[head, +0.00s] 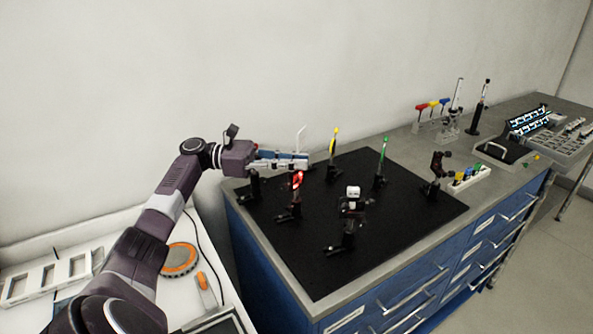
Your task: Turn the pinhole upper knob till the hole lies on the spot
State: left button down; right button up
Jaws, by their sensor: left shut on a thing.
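My left gripper (304,160) reaches in from the left over the back left part of the black breadboard (300,255). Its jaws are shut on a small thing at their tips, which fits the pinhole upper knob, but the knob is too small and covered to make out. A post mount with a red ring (297,180) stands just below the fingertips. I cannot tell from this view which mount carries the pinhole, nor see the hole or the light spot. My right gripper is not in view.
On the breadboard stand a yellow-topped mount (334,142), a green-topped mount (382,158), a mount with a white block (353,192) and a dark mount at right (436,172). Coloured-handled drivers (432,104) stand behind. A white side table with an orange-rimmed disc (180,260) is at left.

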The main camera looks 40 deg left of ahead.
pick_arm(q)
jog(key=shift+r+m+g+h+b, duration=0.15)
jog(key=shift+m+g+h+b, duration=0.3)
jog(key=shift+g+b, duration=0.2)
jog(key=c, duration=1.9)
grip_release()
jog(key=shift+c, duration=0.2)
jog(key=v, duration=0.7)
jog(key=shift+a, duration=0.25)
jog(key=shift+s, duration=0.15)
